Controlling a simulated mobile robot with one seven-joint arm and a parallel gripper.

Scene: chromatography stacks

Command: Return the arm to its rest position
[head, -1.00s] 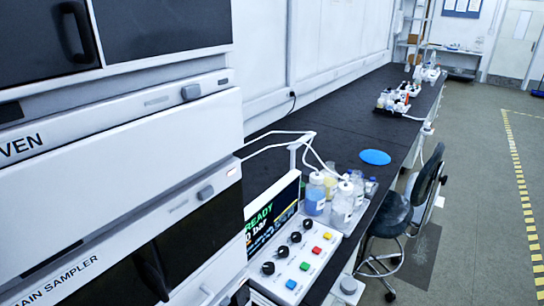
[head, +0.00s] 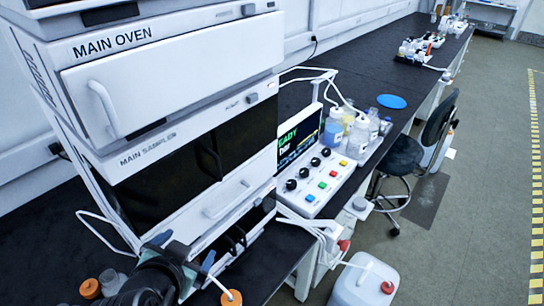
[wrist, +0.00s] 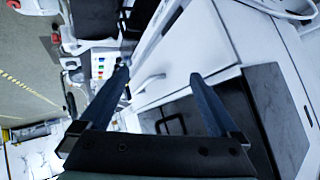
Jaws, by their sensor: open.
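My gripper (wrist: 160,78) shows in the wrist view with its two dark fingers spread wide apart. Nothing is between them. Behind the fingers is the white and black front of the instrument stack, tilted in the picture. In the head view part of my dark arm shows at the bottom edge, in front of the lower stack. The stack has a white main oven (head: 170,75) above a main sampler (head: 175,175) with a dark front.
A control panel (head: 318,182) with coloured buttons stands right of the stack. Behind it are several bottles (head: 335,130) and a blue disc (head: 391,101) on the black bench. A white canister (head: 362,280) and a chair (head: 405,155) stand beside the bench. Orange-capped bottles (head: 90,288) are near my arm.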

